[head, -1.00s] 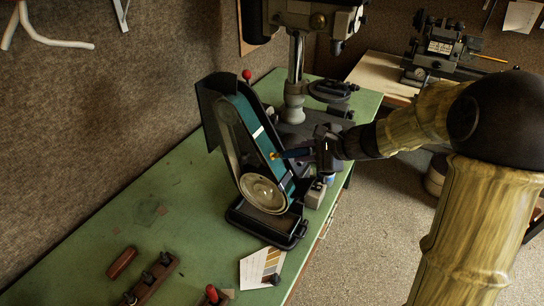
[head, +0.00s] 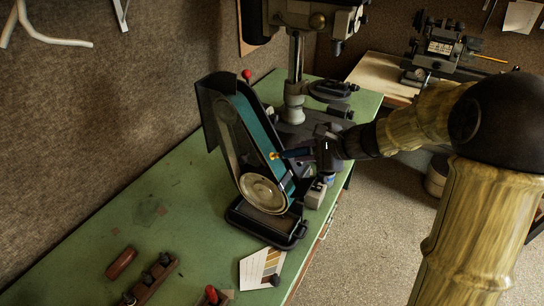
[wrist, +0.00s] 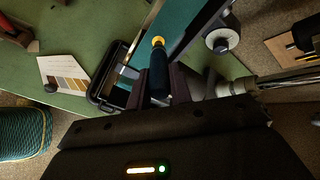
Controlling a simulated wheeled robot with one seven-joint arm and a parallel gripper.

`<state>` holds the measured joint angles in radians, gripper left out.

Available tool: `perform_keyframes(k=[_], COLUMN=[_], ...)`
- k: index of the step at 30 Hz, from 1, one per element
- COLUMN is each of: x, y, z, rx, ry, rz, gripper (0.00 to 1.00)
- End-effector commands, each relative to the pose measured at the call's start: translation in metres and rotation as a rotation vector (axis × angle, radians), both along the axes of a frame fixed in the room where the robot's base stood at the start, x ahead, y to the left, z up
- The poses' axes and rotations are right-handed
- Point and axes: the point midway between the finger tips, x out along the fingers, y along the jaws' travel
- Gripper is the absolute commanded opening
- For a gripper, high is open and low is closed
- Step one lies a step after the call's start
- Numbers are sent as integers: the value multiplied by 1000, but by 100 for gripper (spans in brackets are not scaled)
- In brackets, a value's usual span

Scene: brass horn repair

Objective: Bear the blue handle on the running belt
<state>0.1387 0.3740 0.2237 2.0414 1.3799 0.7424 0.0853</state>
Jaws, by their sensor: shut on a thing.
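The blue handle (head: 295,153) is dark blue with a brass-coloured end, and my gripper (head: 318,153) is shut on it from the right. The handle points left, its brass end at the face of the teal belt (head: 258,122) on the tilted belt sander (head: 275,229). In the wrist view the handle (wrist: 158,84) lies between the two dark fingers, and its yellow end (wrist: 157,41) overlaps the edge of the belt (wrist: 184,28). I cannot tell for certain whether the end touches the belt or stands just off it.
A drill press (head: 295,80) stands behind the sander on the green bench (head: 175,190). A colour chart card (head: 257,268) and dark red wooden pieces (head: 121,262) lie at the front. Bare bench lies left of the sander.

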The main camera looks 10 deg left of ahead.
Motion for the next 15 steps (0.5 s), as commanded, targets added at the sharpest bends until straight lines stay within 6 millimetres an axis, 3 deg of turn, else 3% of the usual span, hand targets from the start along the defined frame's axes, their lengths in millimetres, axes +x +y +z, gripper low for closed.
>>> perform_keyframes(k=[9, 15], x=[0, -4], y=[0, -12], z=[1, 10], rx=[1, 1], ry=[0, -1], rz=[1, -2], gripper=[0, 0])
